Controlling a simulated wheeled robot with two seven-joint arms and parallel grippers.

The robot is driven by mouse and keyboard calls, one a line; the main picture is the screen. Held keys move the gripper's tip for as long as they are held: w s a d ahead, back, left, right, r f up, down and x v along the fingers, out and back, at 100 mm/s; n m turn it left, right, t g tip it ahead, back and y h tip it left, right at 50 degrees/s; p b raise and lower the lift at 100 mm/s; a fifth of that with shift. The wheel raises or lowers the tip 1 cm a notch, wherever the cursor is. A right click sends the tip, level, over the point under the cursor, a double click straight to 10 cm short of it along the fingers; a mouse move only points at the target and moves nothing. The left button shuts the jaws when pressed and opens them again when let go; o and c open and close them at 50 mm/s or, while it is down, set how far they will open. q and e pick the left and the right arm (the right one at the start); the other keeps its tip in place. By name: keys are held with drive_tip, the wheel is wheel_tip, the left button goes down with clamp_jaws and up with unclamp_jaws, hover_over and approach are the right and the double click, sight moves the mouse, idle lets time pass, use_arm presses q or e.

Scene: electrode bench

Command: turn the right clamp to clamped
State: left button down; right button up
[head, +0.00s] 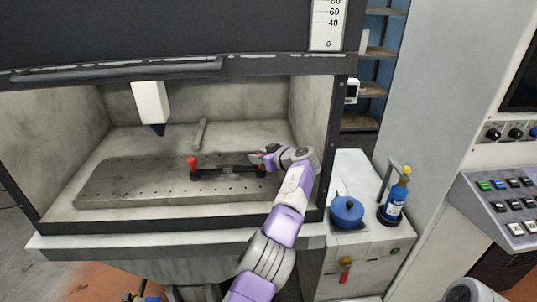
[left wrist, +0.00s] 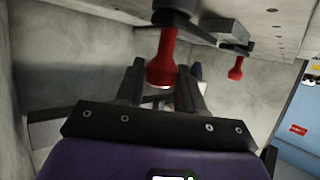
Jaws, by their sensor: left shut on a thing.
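A long dark bar (head: 228,171) lies on the perforated plate inside the hood, with a clamp at each end. The left clamp's red handle (head: 192,161) stands upright and free in the head view. My left gripper (head: 262,156) is at the right clamp and hides most of it there. In the left wrist view the right clamp's red handle (left wrist: 161,62) sits between my two dark fingers, which are shut on it. The other red handle (left wrist: 236,68) shows farther off, clear of the fingers. My right gripper is not in view.
The perforated plate (head: 120,188) has free room left of the bar. A pale rod (head: 200,134) lies behind it, and a white block with a dark tip (head: 150,103) hangs above. A blue pot (head: 347,211) and blue bottle (head: 393,207) stand outside at right.

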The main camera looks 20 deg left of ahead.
use_arm(q)
drive_tip(key=shift+f, duration=0.2)
drive_tip(key=c, duration=0.8)
unclamp_jaws()
drive_tip(key=shift+a, duration=0.1)
drive_tip(key=shift+r, duration=0.1)
drive_tip(key=v, duration=0.7)
drive_tip(key=shift+s+d+b, duration=0.15)
drive_tip(key=shift+d+b, duration=0.15)
drive_tip(key=shift+b, duration=0.1)
